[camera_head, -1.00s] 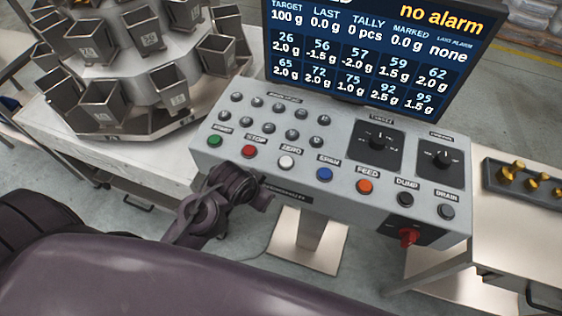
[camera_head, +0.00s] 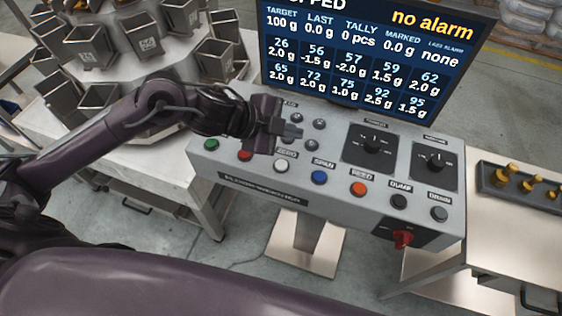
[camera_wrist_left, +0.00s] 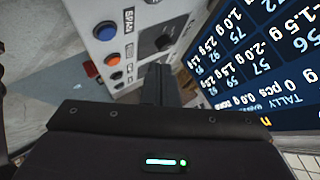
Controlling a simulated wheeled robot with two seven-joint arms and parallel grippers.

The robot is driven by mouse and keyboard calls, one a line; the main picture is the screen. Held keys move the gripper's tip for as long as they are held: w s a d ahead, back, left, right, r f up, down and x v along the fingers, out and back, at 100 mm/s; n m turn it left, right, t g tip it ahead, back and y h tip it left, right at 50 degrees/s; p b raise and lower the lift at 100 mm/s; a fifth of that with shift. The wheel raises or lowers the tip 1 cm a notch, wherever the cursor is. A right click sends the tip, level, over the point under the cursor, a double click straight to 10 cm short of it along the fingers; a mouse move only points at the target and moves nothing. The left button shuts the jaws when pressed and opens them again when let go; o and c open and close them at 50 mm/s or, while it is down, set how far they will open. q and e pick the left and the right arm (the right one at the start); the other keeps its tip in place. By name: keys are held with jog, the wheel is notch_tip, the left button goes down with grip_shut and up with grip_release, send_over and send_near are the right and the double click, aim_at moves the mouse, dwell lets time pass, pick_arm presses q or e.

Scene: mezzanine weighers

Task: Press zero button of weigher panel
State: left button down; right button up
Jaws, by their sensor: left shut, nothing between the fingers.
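The weigher panel (camera_head: 235,182) is a grey sloped box with a front row of coloured buttons. The white zero button (camera_head: 281,166) sits under its ZERO label, between the red stop button (camera_head: 244,155) and the blue span button (camera_head: 319,177). My left gripper (camera_head: 292,132) is shut and empty, over the upper button rows, behind the zero button and apart from it. It hides several small buttons. In the left wrist view the shut fingers (camera_wrist_left: 156,85) show beside the panel face with the blue span button (camera_wrist_left: 105,30); the zero button is not visible there. My right gripper is out of view.
A monitor (camera_head: 375,60) reading "no alarm" stands behind the panel. Two black rotary dials (camera_head: 369,146) and a red switch (camera_head: 402,239) are on the panel's right. A weigher with metal buckets (camera_head: 150,45) stands at left, a tray of brass weights (camera_head: 500,180) at right.

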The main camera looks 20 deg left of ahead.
aim_at(277, 165)
pick_arm(q)
jog(key=a, duration=0.1)
jog(key=s+a+g, duration=0.1)
jog(key=a, duration=0.1)
jog(key=shift+s+a+r+m, duration=0.1)
jog(key=shift+r+m, duration=0.1)
jog(key=shift+m, duration=0.2)
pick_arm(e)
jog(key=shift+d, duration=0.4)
pick_arm(q)
jog(key=shift+f, duration=0.1)
